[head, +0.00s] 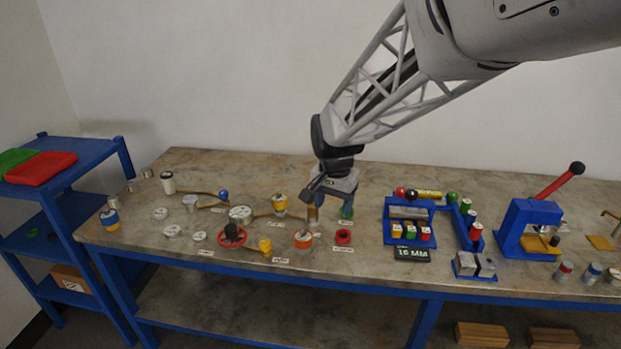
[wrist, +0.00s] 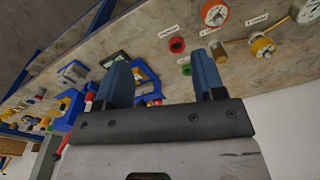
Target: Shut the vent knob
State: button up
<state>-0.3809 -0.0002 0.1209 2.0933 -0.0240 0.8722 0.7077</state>
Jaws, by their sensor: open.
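I cannot read the labels, so I cannot tell for sure which fitting is the vent knob. Candidates are a red ring-shaped knob (head: 343,237) and a green knob (head: 347,212) on the bench. In the wrist view the red knob (wrist: 177,44) lies beyond the gap between my fingers, with the green knob (wrist: 186,70) nearer. My gripper (head: 330,200) is open and empty, pointing down above the bench near the green knob and a brass pipe end (head: 313,213). The wrist view shows both fingers of my gripper (wrist: 162,80) apart, the right one partly covering the pipe end.
A red handwheel (head: 231,236) and several lidded vessels are farther left. A blue fixture (head: 408,218) and a red-levered press (head: 530,228) stand right. Bare bench (head: 240,165) lies along the wall.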

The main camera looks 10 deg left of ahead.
jog(key=w+a+f, duration=0.5)
jog(key=a+f, duration=0.1)
jog(key=a, duration=0.4)
jog(key=m, duration=0.2)
send_over(265, 242)
jog(key=shift+g+h, duration=0.3)
jog(key=shift+g, duration=0.1)
jog(key=f, duration=0.8)
jog(key=shift+w+a+f, duration=0.1)
jog(key=shift+a+f, duration=0.1)
jog(key=shift+a, duration=0.05)
jog(key=shift+f, duration=0.1)
jog(key=shift+d+f, duration=0.15)
jog(key=shift+f, duration=3.65)
jog(key=c, duration=0.9)
